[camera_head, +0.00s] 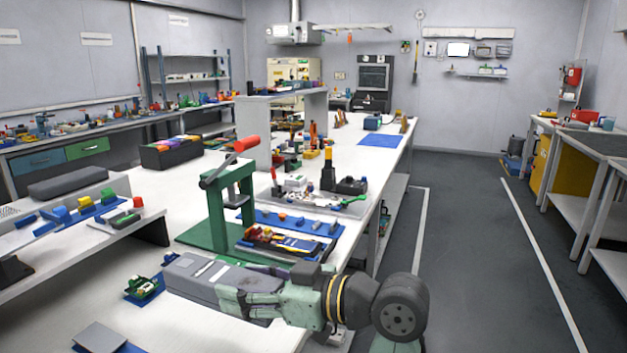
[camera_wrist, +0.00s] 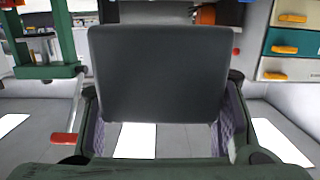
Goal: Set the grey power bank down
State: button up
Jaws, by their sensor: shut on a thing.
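The grey power bank (camera_head: 205,282) is a long grey block with a light stripe along its top in the head view. My gripper (camera_head: 250,302) is shut on its near right end and holds it level over the white bench (camera_head: 60,300); I cannot tell if it touches the bench. In the wrist view the power bank (camera_wrist: 158,75) is a dark slab filling the middle, between the purple-padded fingers of my gripper (camera_wrist: 160,135). Its underside is hidden.
A green press (camera_head: 232,205) with a red-tipped lever stands just behind the power bank. A small green part (camera_head: 143,287) lies left of it. A flat grey block (camera_head: 100,337) lies on a blue mat at the front.

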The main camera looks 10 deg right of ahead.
jog(key=shift+w+a+r, duration=0.2)
jog(key=shift+w+a, duration=0.3)
notch_tip(320, 180, down, 10)
dwell(0.3)
jog(key=shift+f, duration=0.2)
jog(key=o, duration=1.5)
jog(key=shift+r, duration=0.15)
jog(key=shift+d+r, duration=0.1)
jog(key=shift+d, duration=0.05)
jog(key=b+v, duration=0.2)
jog(key=v, duration=0.9)
jog(key=shift+s+d, duration=0.3)
